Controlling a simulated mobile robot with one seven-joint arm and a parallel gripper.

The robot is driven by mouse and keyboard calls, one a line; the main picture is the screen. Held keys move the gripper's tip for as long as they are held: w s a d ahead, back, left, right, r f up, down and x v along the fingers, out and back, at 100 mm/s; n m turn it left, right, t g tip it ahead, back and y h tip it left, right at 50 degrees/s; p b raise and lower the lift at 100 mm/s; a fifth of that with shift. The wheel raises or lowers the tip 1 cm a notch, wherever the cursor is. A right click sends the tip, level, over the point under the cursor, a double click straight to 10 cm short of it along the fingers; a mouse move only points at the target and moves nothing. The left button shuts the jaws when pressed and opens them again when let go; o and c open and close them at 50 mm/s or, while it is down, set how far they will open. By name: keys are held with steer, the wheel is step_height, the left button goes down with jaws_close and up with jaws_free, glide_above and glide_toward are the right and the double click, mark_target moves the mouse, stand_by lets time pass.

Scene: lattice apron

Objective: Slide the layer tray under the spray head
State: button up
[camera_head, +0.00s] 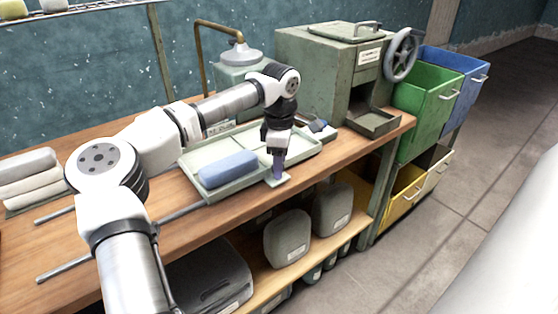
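The layer tray (190,157) is a shallow pale-green tray lying on the wooden bench, with a blue block (228,168) in its front left part. A small tab (281,180) sticks out at its front edge. The spray head (237,54) is a grey bell on a bent brass pipe, behind the tray and above a green box. My gripper (277,172) points down at the tab. A narrow purple-blue piece shows at its tip; I cannot tell whether it is a finger or a grip on the tray. Part of the tray is hidden behind my gripper.
Two metal rails (181,215) run along the bench to the left of the tray. Folded cloths (28,178) lie at the far left. A green machine with a handwheel (401,55) stands to the right, beside green and blue bins. The shelf below holds several containers.

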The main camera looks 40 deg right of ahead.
steer(key=shift+a, duration=0.1)
step_height(320, 180, up, 14)
steer(key=shift+b, duration=0.4)
steer(key=shift+f, duration=0.1)
stand_by(0.5)
